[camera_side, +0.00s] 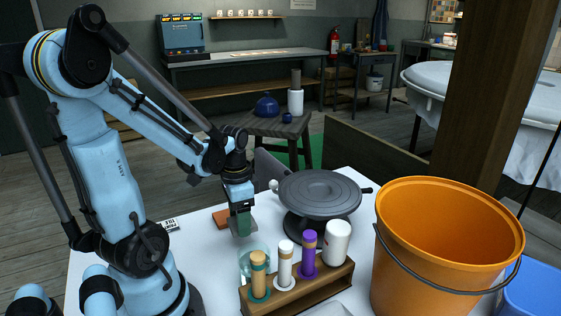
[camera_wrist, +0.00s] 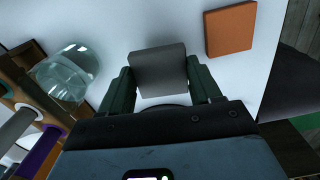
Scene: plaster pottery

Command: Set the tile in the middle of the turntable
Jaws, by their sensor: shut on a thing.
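A grey square tile (camera_wrist: 160,70) is between the two green fingers of my gripper (camera_wrist: 161,88) in the wrist view, with both fingers against its sides. In the side view my gripper (camera_side: 241,222) points down over the white table, left of the turntable, and the tile is mostly hidden by the fingers. The dark grey turntable (camera_side: 320,187) stands on the table to the right, its round top bare. An orange-brown tile (camera_wrist: 230,29) lies flat on the table beside my gripper; its edge also shows in the side view (camera_side: 220,217).
A clear glass (camera_wrist: 66,73) stands close to my gripper. A wooden rack (camera_side: 300,291) with several coloured tubes is in front of the turntable. A large orange bucket (camera_side: 430,265) stands at right. White table (camera_side: 195,262) is clear around the gripper's left.

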